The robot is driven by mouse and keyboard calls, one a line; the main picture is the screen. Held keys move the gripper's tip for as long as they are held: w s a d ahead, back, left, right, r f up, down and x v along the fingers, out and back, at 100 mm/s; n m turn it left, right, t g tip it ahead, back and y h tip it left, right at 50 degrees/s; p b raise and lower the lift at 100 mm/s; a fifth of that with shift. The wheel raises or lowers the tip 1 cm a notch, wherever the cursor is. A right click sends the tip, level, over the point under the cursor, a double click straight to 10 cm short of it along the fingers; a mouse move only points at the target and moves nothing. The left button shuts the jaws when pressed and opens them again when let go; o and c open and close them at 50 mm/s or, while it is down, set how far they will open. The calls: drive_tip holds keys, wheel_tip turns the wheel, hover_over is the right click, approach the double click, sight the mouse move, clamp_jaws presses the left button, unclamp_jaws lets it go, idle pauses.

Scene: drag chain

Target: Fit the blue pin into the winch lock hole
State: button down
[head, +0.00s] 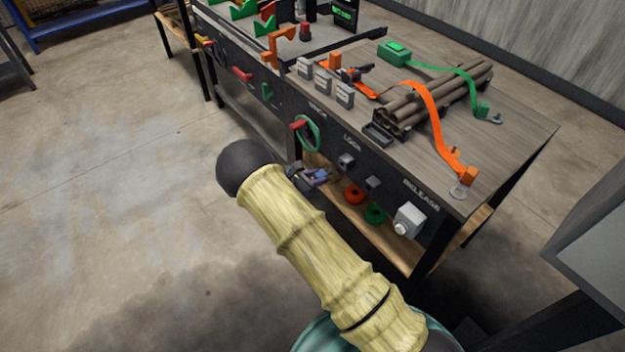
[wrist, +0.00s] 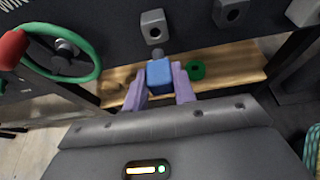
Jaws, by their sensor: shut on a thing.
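My gripper (head: 318,178) is in front of the bench's dark front panel, below the word LOCK. In the wrist view its two purple fingers (wrist: 160,84) are shut on the blue pin (wrist: 160,75), one on each side. The pin's grey tip points at the panel, just below the grey lock block (wrist: 153,27). The block has a dark hole in its face, and the tip looks outside it. The lock block also shows in the head view (head: 346,160), up and right of my gripper. I cannot tell how far the tip is from the panel.
A second grey block (head: 373,183) and a white release block (head: 408,220) sit further right. A red ring (head: 355,194) and a green ring (head: 376,213) are on the wooden lower shelf. A green wheel with a red handle (wrist: 62,50) sticks out left of the lock block.

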drive_tip(key=shift+w+d, duration=0.8)
drive_tip(key=shift+d, duration=0.25)
drive_tip(key=shift+w+d, duration=0.6)
drive_tip(key=shift+d, duration=0.25)
drive_tip(key=shift+w+d, duration=0.6)
drive_tip(key=shift+d, duration=0.25)
idle(1.8)
drive_tip(key=c, duration=1.1)
unclamp_jaws()
drive_tip(key=shift+o, duration=0.2)
drive_tip(key=p+v, duration=0.1)
drive_tip(key=v, duration=1.6)
drive_tip(key=shift+a+r, duration=0.15)
drive_tip(key=shift+a, duration=0.05)
